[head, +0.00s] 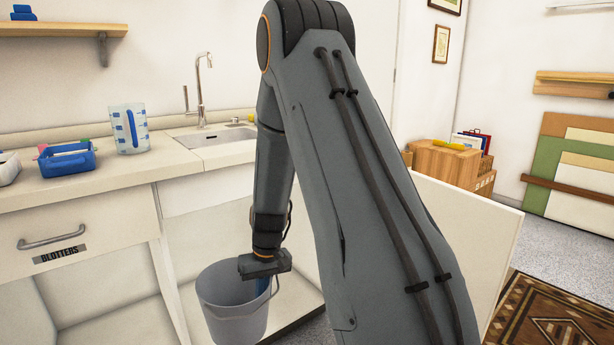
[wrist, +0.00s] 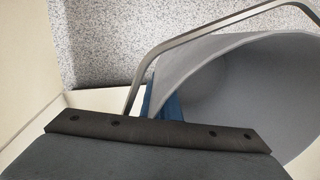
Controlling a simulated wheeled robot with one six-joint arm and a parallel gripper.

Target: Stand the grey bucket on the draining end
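The grey bucket (head: 232,320) is low in front of the open space under the sink counter, its wire handle showing in the wrist view. My gripper (head: 262,284) points down at the bucket's right rim, with a blue finger at the rim. In the wrist view the bucket (wrist: 235,85) fills the right side, and blue fingers (wrist: 168,104) are beside its wall, mostly hidden by the gripper body. Whether they are closed on the wall I cannot tell. The sink counter (head: 218,152) is above and behind the bucket; no part is clearly marked as the draining end.
An open white door panel (head: 480,225) is right of my arm. A patterned rug (head: 560,305) lies on the floor.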

